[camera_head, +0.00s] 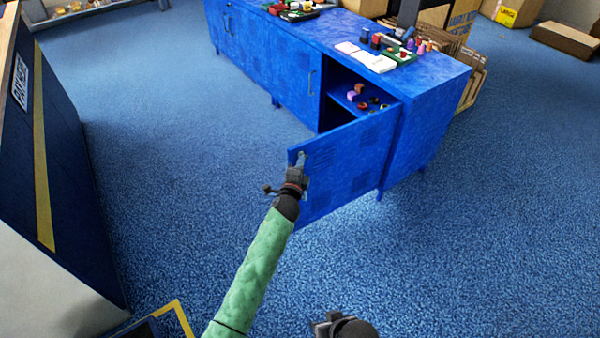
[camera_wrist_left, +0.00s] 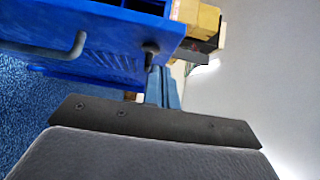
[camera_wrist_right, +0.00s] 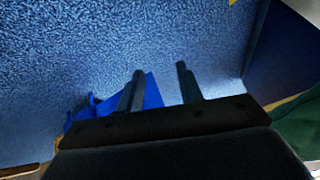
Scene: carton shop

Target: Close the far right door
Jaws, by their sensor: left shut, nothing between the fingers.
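The far right door (camera_head: 350,165) of the long blue cabinet stands swung open, and the compartment behind it shows small items on a shelf. My left gripper (camera_head: 301,160) is shut and empty at the upper part of the door's free edge. In the left wrist view its fingers (camera_wrist_left: 165,88) are together beside a blue panel (camera_wrist_left: 110,60) with a grey bar handle (camera_wrist_left: 62,48). I cannot tell whether they touch the door. My right gripper (camera_wrist_right: 158,82) has its fingers apart with nothing between them; it is low at the bottom of the head view (camera_head: 330,322), away from the door.
The cabinet top (camera_head: 440,72) carries trays, boxes and small coloured items. The other cabinet doors (camera_head: 260,60) are shut. Flattened cartons (camera_head: 472,75) lean behind the right end. A dark blue unit (camera_head: 50,170) stands at left. The carpet (camera_head: 170,130) between is clear.

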